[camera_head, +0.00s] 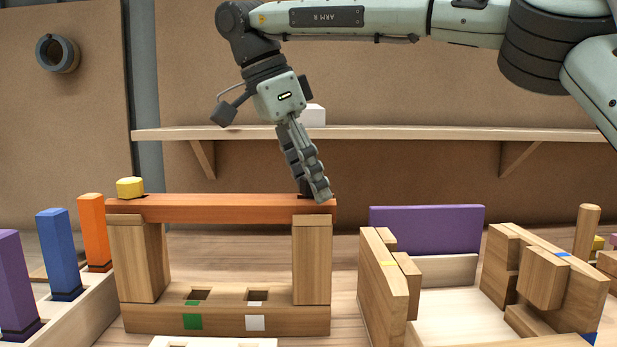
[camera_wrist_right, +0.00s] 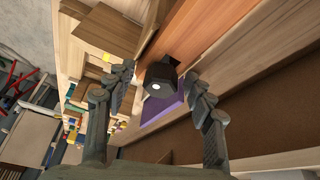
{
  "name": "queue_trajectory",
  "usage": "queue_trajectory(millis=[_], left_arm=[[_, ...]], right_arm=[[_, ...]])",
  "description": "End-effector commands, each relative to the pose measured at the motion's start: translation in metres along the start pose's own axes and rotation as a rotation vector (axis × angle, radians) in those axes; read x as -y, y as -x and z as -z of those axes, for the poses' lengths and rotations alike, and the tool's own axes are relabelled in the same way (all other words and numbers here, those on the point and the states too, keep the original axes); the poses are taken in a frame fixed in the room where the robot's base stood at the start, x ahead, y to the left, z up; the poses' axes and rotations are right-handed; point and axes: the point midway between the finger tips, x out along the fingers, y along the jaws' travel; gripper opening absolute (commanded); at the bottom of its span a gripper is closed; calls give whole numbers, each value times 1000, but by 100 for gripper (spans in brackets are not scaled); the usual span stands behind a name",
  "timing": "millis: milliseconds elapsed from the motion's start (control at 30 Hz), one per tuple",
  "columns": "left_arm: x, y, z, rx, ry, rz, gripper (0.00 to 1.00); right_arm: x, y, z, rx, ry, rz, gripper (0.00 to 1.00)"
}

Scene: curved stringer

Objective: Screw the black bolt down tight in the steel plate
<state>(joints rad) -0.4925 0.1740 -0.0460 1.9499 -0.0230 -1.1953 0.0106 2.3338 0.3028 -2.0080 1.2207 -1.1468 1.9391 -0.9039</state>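The black bolt (camera_head: 304,187) stands at the right end of an orange-brown beam (camera_head: 220,208), partly hidden behind my right gripper in the head view. In the right wrist view the bolt (camera_wrist_right: 162,76) shows as a dark head with a small white spot. My right gripper (camera_head: 322,194) points down over that end of the beam. In the right wrist view its fingers (camera_wrist_right: 159,72) are spread, one on each side of the bolt, with gaps visible. I see no steel plate; the bolt is at the wood-coloured beam. My left gripper is not in view.
A yellow block (camera_head: 130,187) sits on the beam's left end. Two wooden posts (camera_head: 312,260) hold the beam up. Purple, blue and orange uprights (camera_head: 57,255) stand at left. A purple panel (camera_head: 428,230) and wooden fixtures (camera_head: 545,275) stand at right. A shelf (camera_head: 400,133) runs behind.

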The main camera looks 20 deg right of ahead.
Motion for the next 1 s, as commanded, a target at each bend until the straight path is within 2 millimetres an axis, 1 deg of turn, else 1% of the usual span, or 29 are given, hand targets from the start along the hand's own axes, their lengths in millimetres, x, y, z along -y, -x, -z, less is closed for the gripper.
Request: queue_trajectory(millis=[267, 367, 467, 533, 600, 800, 867, 1000], left_arm=[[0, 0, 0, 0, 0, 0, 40], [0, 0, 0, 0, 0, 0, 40], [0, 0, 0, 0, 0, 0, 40], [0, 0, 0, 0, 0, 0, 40], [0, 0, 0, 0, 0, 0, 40], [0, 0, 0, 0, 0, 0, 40], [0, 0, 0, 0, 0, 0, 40], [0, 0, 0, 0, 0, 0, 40]], right_arm=[[0, 1, 0, 0, -2, 2, 57], [1, 6, 0, 0, -2, 4, 57], [1, 19, 0, 0, -2, 6, 57], [1, 33, 0, 0, -3, 5, 57], [1, 52, 0, -5, -7, 7, 57], [0, 98, 0, -7, -9, 12, 57], [0, 99, 0, -6, -5, -3, 57], [0, 110, 0, -4, -3, -5, 57]])
